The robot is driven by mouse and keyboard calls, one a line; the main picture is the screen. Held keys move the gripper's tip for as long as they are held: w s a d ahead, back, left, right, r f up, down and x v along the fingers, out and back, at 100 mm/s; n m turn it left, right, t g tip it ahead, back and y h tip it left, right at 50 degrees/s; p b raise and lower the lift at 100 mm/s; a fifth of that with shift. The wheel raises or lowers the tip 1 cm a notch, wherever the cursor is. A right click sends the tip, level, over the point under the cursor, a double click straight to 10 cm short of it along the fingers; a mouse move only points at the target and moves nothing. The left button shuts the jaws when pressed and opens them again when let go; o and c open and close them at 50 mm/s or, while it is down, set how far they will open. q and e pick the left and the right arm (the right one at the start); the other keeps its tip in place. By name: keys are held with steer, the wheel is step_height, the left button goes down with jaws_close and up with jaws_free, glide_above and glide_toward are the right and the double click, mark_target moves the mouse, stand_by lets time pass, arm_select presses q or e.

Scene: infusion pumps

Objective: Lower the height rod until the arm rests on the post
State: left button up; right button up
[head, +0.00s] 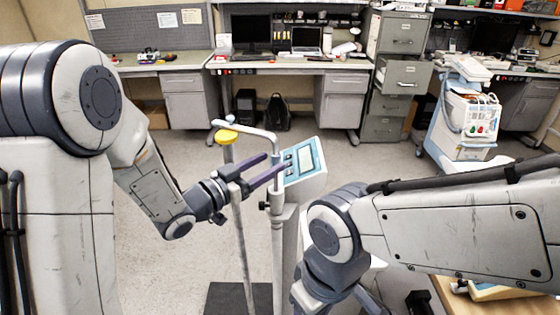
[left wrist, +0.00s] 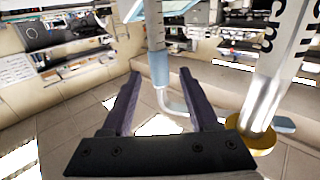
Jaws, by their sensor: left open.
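The thin height rod (head: 276,150) rises from a thicker pale column (head: 284,240). At its top it bends into a horizontal arm (head: 248,130) reaching left. The arm's end is over the yellow cap of a slim grey post (head: 237,215); I cannot tell whether they touch. In the left wrist view the post (left wrist: 285,50) carries scale marks. My left gripper (head: 277,162) is open, its dark purple fingers on either side of the rod. The rod also shows between the fingers in the left wrist view (left wrist: 155,45). My right arm is low at the right, its fingertips out of sight.
A blue and white pump with a screen (head: 304,160) sits on the column, just right of the rod. A dark knob (head: 264,206) sticks out of the column's left side. Benches, cabinets (head: 402,75) and a cart (head: 470,120) stand behind, across open floor.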

arm_select(q)
steer(key=v, duration=0.4)
steer(key=shift+s+a+b, duration=0.1)
steer(key=shift+b, duration=0.2)
